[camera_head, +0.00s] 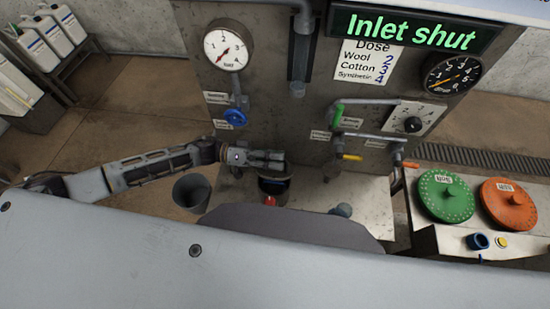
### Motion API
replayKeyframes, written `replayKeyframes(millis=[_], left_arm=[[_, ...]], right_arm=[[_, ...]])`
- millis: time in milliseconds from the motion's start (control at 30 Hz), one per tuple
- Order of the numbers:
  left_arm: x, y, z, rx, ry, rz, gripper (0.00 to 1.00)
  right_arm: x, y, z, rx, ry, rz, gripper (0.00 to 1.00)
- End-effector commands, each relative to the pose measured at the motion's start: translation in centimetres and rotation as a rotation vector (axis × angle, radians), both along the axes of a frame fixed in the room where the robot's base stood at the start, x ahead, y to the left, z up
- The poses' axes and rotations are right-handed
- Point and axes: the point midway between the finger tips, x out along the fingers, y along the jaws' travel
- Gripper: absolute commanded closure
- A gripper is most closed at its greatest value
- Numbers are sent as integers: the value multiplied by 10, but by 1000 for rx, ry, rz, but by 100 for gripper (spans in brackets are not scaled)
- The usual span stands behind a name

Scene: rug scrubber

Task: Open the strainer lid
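My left arm comes in from the left, and its gripper (279,161) is at the panel's lower middle. It is directly above a short dark round body (274,187) with a red part (270,201) at its front. This may be the strainer with its lid, but the gripper covers its top and no label on it is readable. I cannot tell whether the fingers are open, shut or touching it. My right gripper is not in view. The panel sign (408,32) reads "Inlet shut".
The panel carries a pressure gauge (228,46), a blue valve wheel (235,117), a green handle (338,114) and a yellow handle (351,157). A grey bucket (191,192) stands left. Green (445,196) and orange (508,204) lids sit at right. My grey body fills the foreground.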

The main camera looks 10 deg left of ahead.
Motion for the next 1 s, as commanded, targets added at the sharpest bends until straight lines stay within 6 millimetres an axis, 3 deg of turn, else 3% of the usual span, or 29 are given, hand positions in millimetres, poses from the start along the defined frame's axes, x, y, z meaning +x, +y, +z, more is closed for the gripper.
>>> replayKeyframes(millis=[33, 233, 1000], left_arm=[[0, 0, 0, 0, 0, 0, 76], [0, 0, 0, 0, 0, 0, 100], [5, 1, 3, 1, 50, 2, 100]], right_arm=[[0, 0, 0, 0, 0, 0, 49], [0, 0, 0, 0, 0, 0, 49], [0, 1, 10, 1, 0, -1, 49]])
